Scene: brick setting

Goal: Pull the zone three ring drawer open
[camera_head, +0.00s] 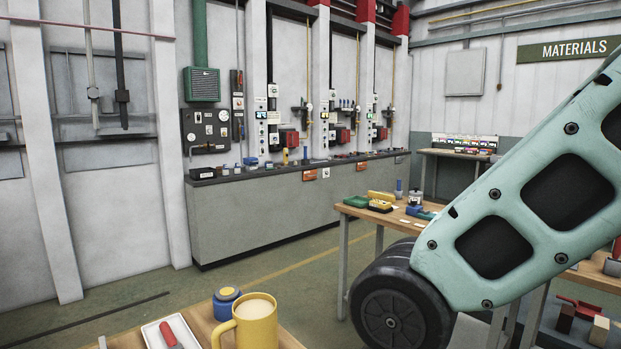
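A long grey counter (285,209) with a dark top runs along the back wall. Small orange plates (309,175) and another at the right (361,166) are on its upper front edge. I cannot make out which part, if any, is the zone three ring drawer, and no drawer visibly stands open. My gripper is not in view. A large mint-green link of my arm with a black round joint fills the right side and hides part of the room.
A wooden table (372,217) with small boxes stands behind my arm. Floor (245,270) before the counter is clear.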

